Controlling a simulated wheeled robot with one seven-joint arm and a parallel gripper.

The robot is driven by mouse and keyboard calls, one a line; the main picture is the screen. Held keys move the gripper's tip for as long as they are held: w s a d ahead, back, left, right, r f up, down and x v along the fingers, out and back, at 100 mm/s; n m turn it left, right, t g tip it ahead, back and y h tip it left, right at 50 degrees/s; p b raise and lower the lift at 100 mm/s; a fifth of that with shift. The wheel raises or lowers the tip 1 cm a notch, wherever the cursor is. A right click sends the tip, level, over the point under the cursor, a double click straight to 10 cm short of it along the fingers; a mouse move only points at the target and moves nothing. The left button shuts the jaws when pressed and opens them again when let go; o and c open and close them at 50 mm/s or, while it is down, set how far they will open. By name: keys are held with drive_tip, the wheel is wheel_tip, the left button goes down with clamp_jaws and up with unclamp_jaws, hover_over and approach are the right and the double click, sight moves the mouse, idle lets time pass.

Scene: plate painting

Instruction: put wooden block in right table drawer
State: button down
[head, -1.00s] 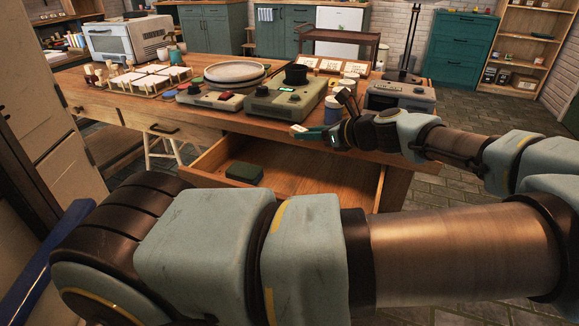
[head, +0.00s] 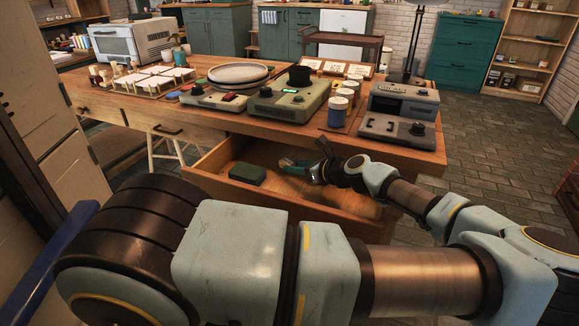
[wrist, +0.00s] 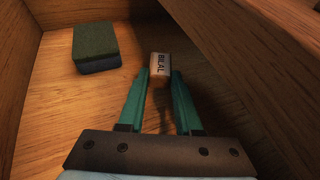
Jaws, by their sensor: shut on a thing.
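The wooden block (wrist: 160,65) is a small pale piece with dark lettering, seen in the wrist view at the tips of my gripper (wrist: 159,80). The green fingers are shut on its sides. In the head view my gripper (head: 297,166) reaches into the open right table drawer (head: 290,203) from the right. The drawer's wooden floor and walls (wrist: 258,60) surround the block in the wrist view. I cannot tell whether the block touches the drawer floor. The block is hard to make out in the head view.
A dark green box-like pad (head: 247,173) lies in the drawer, left of my gripper; it also shows in the wrist view (wrist: 95,47). The tabletop (head: 215,117) above holds a scale-like device (head: 289,100), plates (head: 238,73), jars (head: 337,111) and a grey device (head: 397,130).

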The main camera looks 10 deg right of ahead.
drive_tip(key=shift+w+a, duration=0.7)
drive_tip(key=shift+w, duration=0.05)
drive_tip(key=shift+w+a+f, duration=0.15)
drive_tip(key=shift+w, duration=0.15)
drive_tip(key=shift+s+f, duration=0.1)
drive_tip(key=shift+f, duration=0.3)
drive_tip(key=shift+f, duration=0.15)
drive_tip(key=c, duration=0.6)
unclamp_jaws()
drive_tip(key=shift+r, duration=0.2)
drive_tip(key=v, duration=1.2)
drive_tip(key=shift+f, duration=0.1)
